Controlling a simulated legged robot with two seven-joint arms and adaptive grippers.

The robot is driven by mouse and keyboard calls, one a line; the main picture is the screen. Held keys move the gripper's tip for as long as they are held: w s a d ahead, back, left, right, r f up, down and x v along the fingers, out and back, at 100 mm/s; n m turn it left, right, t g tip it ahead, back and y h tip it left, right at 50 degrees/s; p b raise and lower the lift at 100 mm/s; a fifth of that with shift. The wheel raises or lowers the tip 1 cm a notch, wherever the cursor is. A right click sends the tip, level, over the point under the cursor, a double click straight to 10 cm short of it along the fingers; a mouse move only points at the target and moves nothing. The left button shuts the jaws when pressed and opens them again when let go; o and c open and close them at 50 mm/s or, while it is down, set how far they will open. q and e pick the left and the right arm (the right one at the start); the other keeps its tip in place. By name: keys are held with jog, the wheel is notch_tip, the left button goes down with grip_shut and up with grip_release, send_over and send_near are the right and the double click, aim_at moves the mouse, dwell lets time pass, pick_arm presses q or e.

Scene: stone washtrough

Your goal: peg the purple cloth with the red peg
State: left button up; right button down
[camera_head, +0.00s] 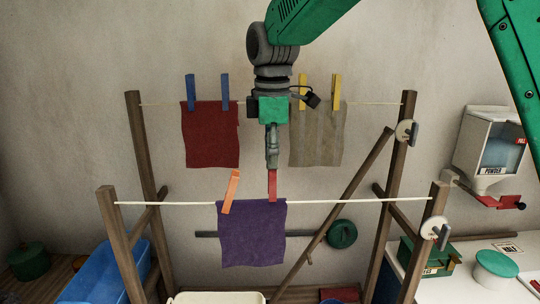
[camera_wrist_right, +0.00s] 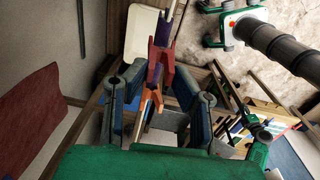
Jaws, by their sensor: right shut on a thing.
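The purple cloth (camera_head: 250,238) hangs from the front white line. An orange peg (camera_head: 231,192) sits tilted at its top left corner. The red peg (camera_head: 272,186) is upright at the cloth's top right part, with its lower end at the line. My right gripper (camera_head: 272,163) is above it, pointing down and shut on the red peg. In the right wrist view the red peg (camera_wrist_right: 161,62) is between the fingers, with the orange peg (camera_wrist_right: 150,98) close by and a strip of purple cloth (camera_wrist_right: 164,30) beyond. Whether the red peg's jaws grip the cloth cannot be told. My left gripper is out of view.
Behind, a red cloth (camera_head: 211,135) with blue pegs and a beige cloth (camera_head: 318,135) with yellow pegs hang on the rear line. Wooden posts (camera_head: 121,245) carry the lines. A blue tub (camera_head: 95,280) and a cream basin (camera_head: 215,298) stand below. The front line's right half is free.

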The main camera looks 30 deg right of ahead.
jog(key=shift+f, duration=0.2)
dwell(0.4)
jog(key=shift+f+b, duration=0.55)
jog(key=shift+f, duration=0.65)
jog(key=c, duration=1)
grip_release()
jog(key=shift+o, duration=0.2)
notch_tip(320, 180, up, 8)
jog(key=p, duration=0.1)
